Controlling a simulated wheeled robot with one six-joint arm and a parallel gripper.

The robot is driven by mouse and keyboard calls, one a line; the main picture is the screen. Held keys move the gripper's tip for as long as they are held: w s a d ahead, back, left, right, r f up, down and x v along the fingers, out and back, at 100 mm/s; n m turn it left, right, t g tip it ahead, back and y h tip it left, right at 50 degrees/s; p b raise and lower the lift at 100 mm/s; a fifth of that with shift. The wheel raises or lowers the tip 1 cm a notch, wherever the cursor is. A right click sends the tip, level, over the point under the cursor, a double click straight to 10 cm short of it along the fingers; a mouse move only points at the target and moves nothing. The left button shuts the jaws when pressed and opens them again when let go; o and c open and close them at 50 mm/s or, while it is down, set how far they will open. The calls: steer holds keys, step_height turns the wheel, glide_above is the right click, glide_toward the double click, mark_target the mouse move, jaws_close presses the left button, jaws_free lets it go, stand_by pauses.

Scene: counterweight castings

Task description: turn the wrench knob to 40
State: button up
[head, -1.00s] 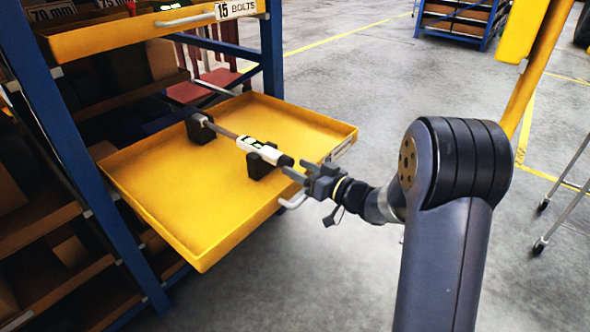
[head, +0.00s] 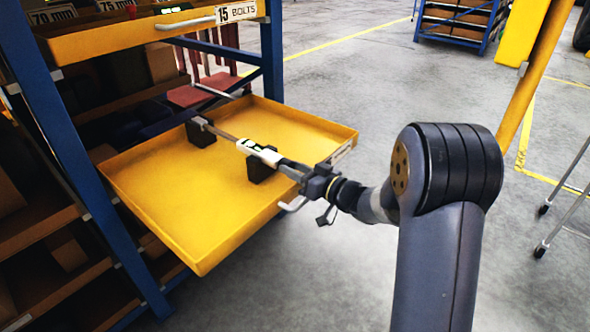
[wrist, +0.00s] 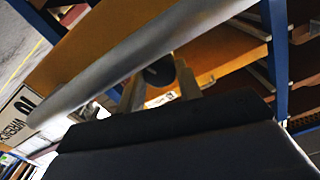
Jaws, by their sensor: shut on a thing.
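The wrench (head: 264,153) lies across two black blocks in the pulled-out yellow drawer (head: 185,225). It has a thin grey shaft at the far left and a white body with a dark display and a green mark. Any number on it is too small to read. My gripper (head: 301,171) is shut on the wrench knob at the near right end, over the drawer's edge. The fingers largely hide the knob in the head view. In the wrist view my gripper (wrist: 160,85) has a round dark end, seemingly the knob (wrist: 158,72), between its fingers.
The drawer handle (head: 293,204) is just below my gripper, and a grey bar crosses close in the wrist view. An upper drawer labelled bolts (head: 165,30) overhangs the back left. A blue rack post (head: 85,170) stands left. Open floor lies right.

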steer(key=shift+n, duration=0.3)
steer(key=shift+c, duration=0.2)
steer(key=shift+f+n+b, duration=0.1)
steer(key=shift+n+b, duration=0.6)
steer(key=shift+n, duration=0.4)
steer(key=shift+n+b, duration=0.65)
steer(key=shift+n, duration=0.85)
steer(key=o, duration=1)
steer(key=shift+c, duration=0.2)
steer(key=shift+s, duration=0.1)
steer(key=p+v, duration=0.2)
steer(key=v, duration=0.8)
steer(key=shift+s+d+p, duration=0.25)
steer(key=shift+p, duration=0.1)
